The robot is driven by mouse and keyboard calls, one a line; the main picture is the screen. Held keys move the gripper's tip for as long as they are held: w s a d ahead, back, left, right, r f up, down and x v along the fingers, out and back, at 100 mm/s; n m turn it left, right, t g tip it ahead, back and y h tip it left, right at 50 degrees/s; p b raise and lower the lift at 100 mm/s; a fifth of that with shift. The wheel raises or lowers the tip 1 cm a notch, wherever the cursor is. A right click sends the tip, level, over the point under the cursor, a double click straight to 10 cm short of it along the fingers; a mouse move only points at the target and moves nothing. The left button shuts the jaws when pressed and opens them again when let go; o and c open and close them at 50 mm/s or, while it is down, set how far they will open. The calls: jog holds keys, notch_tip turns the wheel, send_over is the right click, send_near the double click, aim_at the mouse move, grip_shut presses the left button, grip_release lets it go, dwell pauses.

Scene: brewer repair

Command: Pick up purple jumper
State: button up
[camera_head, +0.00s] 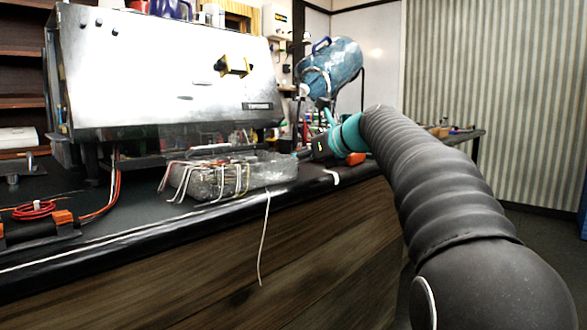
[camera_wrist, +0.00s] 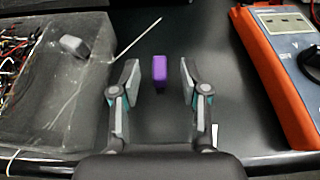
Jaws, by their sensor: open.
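The purple jumper (camera_wrist: 159,68) is a small purple block on the dark counter, seen in the wrist view. My gripper (camera_wrist: 159,80) is open, with one finger on each side of the jumper and a gap to each. The fingers do not visibly touch it, and how high they are above the counter is hard to tell. In the head view my gripper (camera_head: 322,150) is at the counter's right part, beyond the wire tray, and mostly dark against it. The jumper cannot be made out in the head view.
A clear tray (camera_head: 225,178) of wires stands left of my gripper; it also shows in the wrist view (camera_wrist: 85,110). An orange and blue multimeter (camera_wrist: 280,70) lies close on the right. A large metal brewer (camera_head: 170,70) stands behind. Bare counter surrounds the jumper.

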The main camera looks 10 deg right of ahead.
jog(key=shift+x, duration=1)
grip_shut()
jog(key=shift+r, duration=0.1)
